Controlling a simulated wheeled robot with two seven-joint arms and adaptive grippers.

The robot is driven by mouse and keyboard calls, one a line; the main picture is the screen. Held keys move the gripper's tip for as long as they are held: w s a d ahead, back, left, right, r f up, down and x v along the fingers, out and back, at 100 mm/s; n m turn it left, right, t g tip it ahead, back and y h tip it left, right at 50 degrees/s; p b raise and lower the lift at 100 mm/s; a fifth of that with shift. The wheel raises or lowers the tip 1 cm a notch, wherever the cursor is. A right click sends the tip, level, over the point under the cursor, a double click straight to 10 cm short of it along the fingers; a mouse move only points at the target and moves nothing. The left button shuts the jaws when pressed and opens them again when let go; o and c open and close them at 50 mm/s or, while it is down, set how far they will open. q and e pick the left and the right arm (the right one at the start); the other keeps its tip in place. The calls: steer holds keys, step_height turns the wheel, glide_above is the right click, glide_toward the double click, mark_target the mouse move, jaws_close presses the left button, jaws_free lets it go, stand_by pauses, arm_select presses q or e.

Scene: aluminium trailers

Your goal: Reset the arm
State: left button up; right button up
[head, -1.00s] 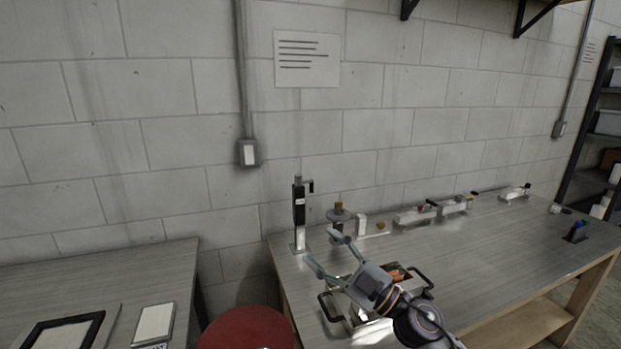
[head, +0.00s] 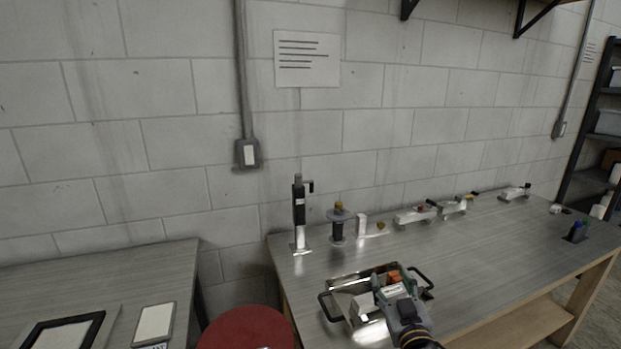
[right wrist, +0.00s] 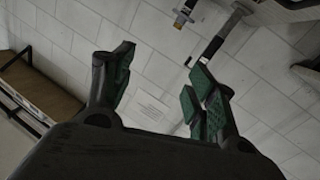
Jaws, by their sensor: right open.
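My right gripper (head: 394,280) is low in the head view, in front of and over the right part of a metal tray with black handles (head: 336,287). Its fingers partly overlap the tray in the picture, and I cannot tell the exact gap between them. In the right wrist view the right gripper (right wrist: 160,72) is open, with green finger pads spread apart and nothing between them. Beyond the fingers are wall blocks. My left gripper is in neither view.
The tray stands on a long grey workbench (head: 480,236) and holds orange and white items. A black upright tool (head: 299,215), a spool-like item (head: 339,222) and several small fixtures line the wall side. A red round top (head: 246,330) stands left, beside another table (head: 90,283).

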steer(key=s+d+f+m+g+h, duration=0.1)
steer(key=s+d+f+g, duration=0.1)
steer(key=s+f+g, duration=0.45)
steer(key=s+d+f+m+g+h, duration=0.15)
steer(key=s+f, duration=0.25)
steer(key=f, duration=0.5)
steer(key=s+a+f+n+g+y, duration=0.1)
steer(key=s+f+g, duration=0.25)
steer(key=s, duration=0.35)
steer(key=s+f+n+g+y, duration=0.1)
steer(key=s+f+g, duration=0.25)
steer(key=s, duration=0.35)
step_height(320, 180, down, 33)
steer(key=s, duration=0.2)
steer(key=s+d+f+g, duration=0.1)
steer(key=s+d+f, duration=0.2)
steer(key=s+f, duration=0.7)
steer(key=s+d+f, duration=0.3)
steer(key=s+f, duration=0.7)
steer(key=s, duration=0.2)
steer(key=shift+d+g, duration=0.15)
steer(key=shift+g, duration=0.25)
steer(key=shift+n, duration=0.25)
